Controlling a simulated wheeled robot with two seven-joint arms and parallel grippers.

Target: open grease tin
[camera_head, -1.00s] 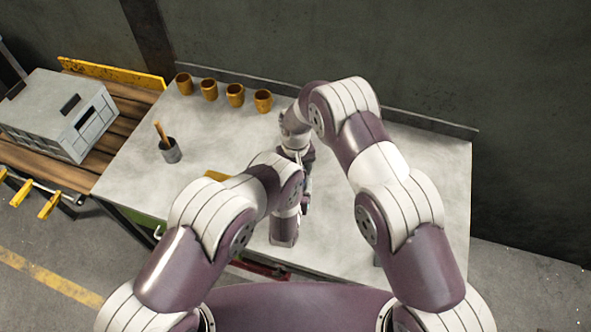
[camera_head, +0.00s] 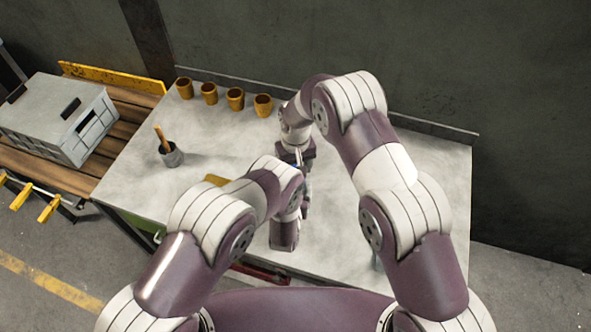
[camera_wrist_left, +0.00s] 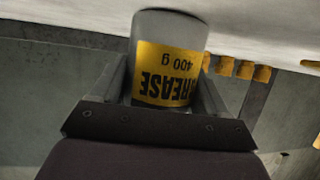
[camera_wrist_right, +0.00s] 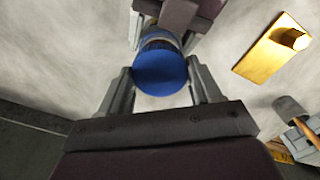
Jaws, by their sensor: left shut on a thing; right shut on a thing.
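The grease tin (camera_wrist_left: 166,50) is grey with a yellow label and appears upside down in the left wrist view. My left gripper (camera_wrist_left: 168,90) is shut around its body. The round blue lid (camera_wrist_right: 160,72) faces the right wrist camera, with a dark ribbed side below its top. My right gripper (camera_wrist_right: 162,85) is shut on the lid's sides. My left gripper also shows behind it in the right wrist view (camera_wrist_right: 172,14). In the head view a small blue patch (camera_head: 297,165) shows between the grippers. I cannot tell whether lid and tin still touch.
Several orange-brown cups (camera_head: 235,98) stand along the table's back edge. A yellow plate with a knob (camera_wrist_right: 275,48) lies near the grippers.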

